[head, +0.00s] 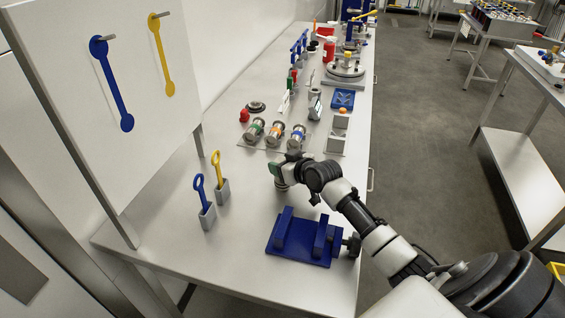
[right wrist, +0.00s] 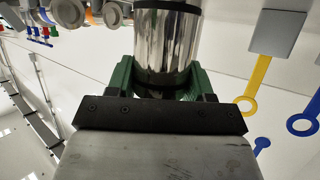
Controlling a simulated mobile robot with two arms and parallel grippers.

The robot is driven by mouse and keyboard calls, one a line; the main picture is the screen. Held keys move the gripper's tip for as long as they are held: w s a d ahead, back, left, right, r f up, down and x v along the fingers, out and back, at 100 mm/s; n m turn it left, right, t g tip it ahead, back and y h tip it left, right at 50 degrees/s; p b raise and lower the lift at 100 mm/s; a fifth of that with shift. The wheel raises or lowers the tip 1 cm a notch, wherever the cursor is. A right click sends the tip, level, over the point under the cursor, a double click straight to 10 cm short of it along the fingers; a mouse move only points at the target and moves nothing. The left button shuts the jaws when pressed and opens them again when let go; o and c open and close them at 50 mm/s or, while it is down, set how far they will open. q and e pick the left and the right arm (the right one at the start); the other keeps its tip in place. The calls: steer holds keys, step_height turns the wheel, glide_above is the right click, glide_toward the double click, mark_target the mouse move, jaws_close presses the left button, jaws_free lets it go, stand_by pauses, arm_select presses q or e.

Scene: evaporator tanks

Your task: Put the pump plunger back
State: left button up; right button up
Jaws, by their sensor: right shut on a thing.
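My right gripper (right wrist: 165,75) has green fingers and is shut on a shiny metal cylinder (right wrist: 167,45) with black bands. I cannot tell whether the cylinder touches the table. I cannot pick out the pump plunger for certain. A red knob (head: 244,115) and a dark round disc (head: 256,106) lie at the canisters' far left. My left gripper is not in view.
Metal canisters with green (head: 254,131), orange (head: 274,133) and blue (head: 297,136) bands lie on a tray. A blue vise (head: 301,238) stands near the front. Blue (head: 207,215) and yellow (head: 222,190) tools stand in grey holders.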

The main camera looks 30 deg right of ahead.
steer(key=o, duration=1.2)
steer(key=shift+f, duration=0.1)
steer(key=shift+s+r, duration=0.1)
steer(key=shift+r, duration=0.1)
steer(key=shift+s, duration=0.3)
steer(key=b+v, duration=0.1)
steer(key=v, duration=1)
steer(key=shift+s+r, duration=0.1)
steer(key=shift+r, duration=0.05)
